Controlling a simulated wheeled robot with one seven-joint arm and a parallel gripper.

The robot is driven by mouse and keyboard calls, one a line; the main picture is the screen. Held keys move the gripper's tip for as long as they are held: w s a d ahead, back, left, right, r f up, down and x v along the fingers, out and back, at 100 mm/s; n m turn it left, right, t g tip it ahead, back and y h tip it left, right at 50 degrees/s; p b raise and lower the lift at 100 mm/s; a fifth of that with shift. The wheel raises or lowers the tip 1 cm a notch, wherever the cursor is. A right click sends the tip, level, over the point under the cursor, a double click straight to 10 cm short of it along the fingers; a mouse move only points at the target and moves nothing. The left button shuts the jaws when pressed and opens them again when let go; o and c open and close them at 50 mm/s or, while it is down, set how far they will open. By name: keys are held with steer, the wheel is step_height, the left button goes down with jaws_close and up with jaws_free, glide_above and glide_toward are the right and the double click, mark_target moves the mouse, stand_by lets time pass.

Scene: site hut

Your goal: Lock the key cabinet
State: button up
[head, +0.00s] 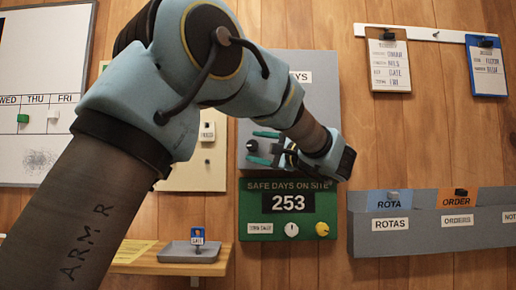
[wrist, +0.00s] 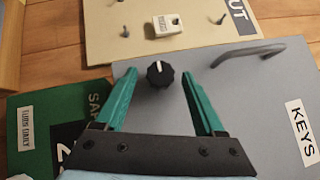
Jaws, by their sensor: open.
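The key cabinet (head: 315,75) is a grey box on the wooden wall, partly hidden behind my arm. Its grey front also shows in the wrist view (wrist: 250,95), with a white KEYS label (wrist: 303,132) and a grey bar handle (wrist: 248,51). The door looks shut. A round black knob (wrist: 160,74) with a white pointer mark sits on the front; in the head view the knob (head: 251,145) is at the cabinet's lower left. My gripper (wrist: 159,88) is open, its teal fingers either side of the knob and apart from it. In the head view my gripper (head: 259,147) points left.
A green safe-days board (head: 288,212) hangs just below the cabinet. A cream board (wrist: 195,22) with pegs and a tag is beside it. A small shelf with a grey tray (head: 193,252) is lower left; a grey rack (head: 430,240) is at right.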

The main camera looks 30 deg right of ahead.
steer(key=b+v, duration=0.1)
steer(key=v, duration=0.9)
steer(key=shift+s, duration=0.35)
steer(key=shift+d+f, duration=0.15)
